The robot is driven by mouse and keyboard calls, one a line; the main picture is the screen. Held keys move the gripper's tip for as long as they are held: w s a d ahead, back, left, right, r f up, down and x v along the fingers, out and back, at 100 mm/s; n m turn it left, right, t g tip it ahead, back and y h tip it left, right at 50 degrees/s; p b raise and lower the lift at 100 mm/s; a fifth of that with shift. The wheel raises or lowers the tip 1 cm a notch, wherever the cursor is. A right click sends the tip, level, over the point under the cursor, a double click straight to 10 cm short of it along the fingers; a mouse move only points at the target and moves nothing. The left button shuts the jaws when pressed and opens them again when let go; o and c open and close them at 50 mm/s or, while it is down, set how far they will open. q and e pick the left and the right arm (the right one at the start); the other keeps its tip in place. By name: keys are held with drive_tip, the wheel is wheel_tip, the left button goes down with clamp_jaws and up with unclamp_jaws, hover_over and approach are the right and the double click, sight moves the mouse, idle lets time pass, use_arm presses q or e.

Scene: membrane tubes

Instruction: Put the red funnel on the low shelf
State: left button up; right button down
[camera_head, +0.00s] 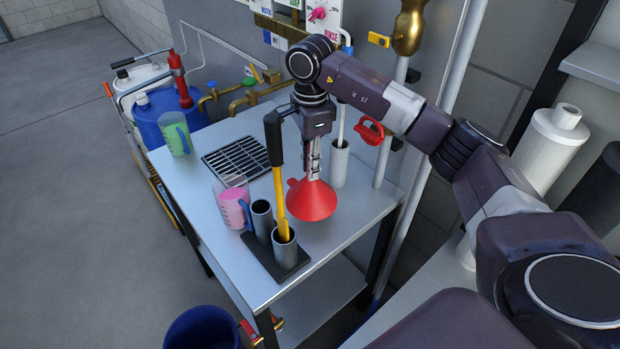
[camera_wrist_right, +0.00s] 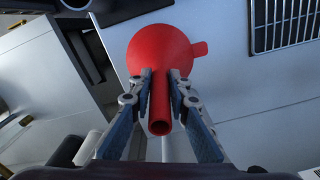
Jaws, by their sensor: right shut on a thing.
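The red funnel (camera_head: 312,200) is at my right gripper (camera_head: 313,165), above or at the right part of the metal table top (camera_head: 345,225). Its wide mouth faces down and its spout points up between the fingers. In the right wrist view my right gripper (camera_wrist_right: 160,88) is shut on the spout of the red funnel (camera_wrist_right: 160,48). I cannot tell whether the rim touches the table. A lower shelf (camera_head: 325,297) shows under the table top, partly hidden by the table and its legs. My left gripper is not in view.
A dark holder with grey tubes (camera_head: 284,252) and a yellow-shafted tool (camera_head: 281,205) stands left of the funnel. A pink jug (camera_head: 233,208), a green jug (camera_head: 177,136), a drain grate (camera_head: 240,154) and a white cylinder (camera_head: 340,163) surround it. A blue bucket (camera_head: 200,330) stands below.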

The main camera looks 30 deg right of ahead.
sight(311, 183)
drive_tip(key=shift+f+p, duration=0.6)
drive_tip(key=shift+f, duration=2.15)
drive_tip(key=shift+f, duration=0.15)
drive_tip(key=c, duration=1.8)
unclamp_jaws()
